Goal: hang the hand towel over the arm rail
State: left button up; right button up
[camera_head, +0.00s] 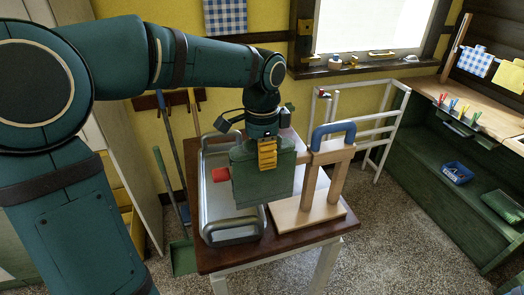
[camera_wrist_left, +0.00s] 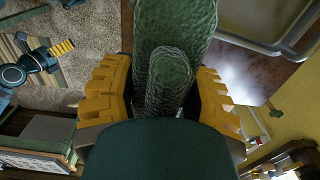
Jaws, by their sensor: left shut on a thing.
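The green hand towel (camera_head: 264,183) hangs in the head view from my left gripper (camera_head: 267,153), above the metal tray. In the left wrist view the towel (camera_wrist_left: 172,75) is folded between the yellow fingers of my left gripper (camera_wrist_left: 165,95), which is shut on it. A wooden stand (camera_head: 312,185) is just right of the towel. Its top bar, apparently the arm rail (camera_head: 330,152), has a blue arched piece (camera_head: 333,134) on it. I cannot tell whether towel and stand touch. What seems to be my right gripper (camera_wrist_left: 62,47) shows small in the wrist view, its opening unclear.
The metal tray (camera_head: 221,231) and stand share a brown table (camera_head: 336,228). A red piece (camera_head: 220,174) is at the towel's left. A white rack (camera_head: 376,132) stands behind right, and a green bench (camera_head: 432,165) is farther right. Grey floor is open between them.

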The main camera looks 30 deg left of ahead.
pick_arm(q)
jog(key=shift+f+b, duration=0.8)
jog(key=shift+f, duration=0.6)
jog(key=o, duration=1.4)
jog(key=shift+c, duration=0.2)
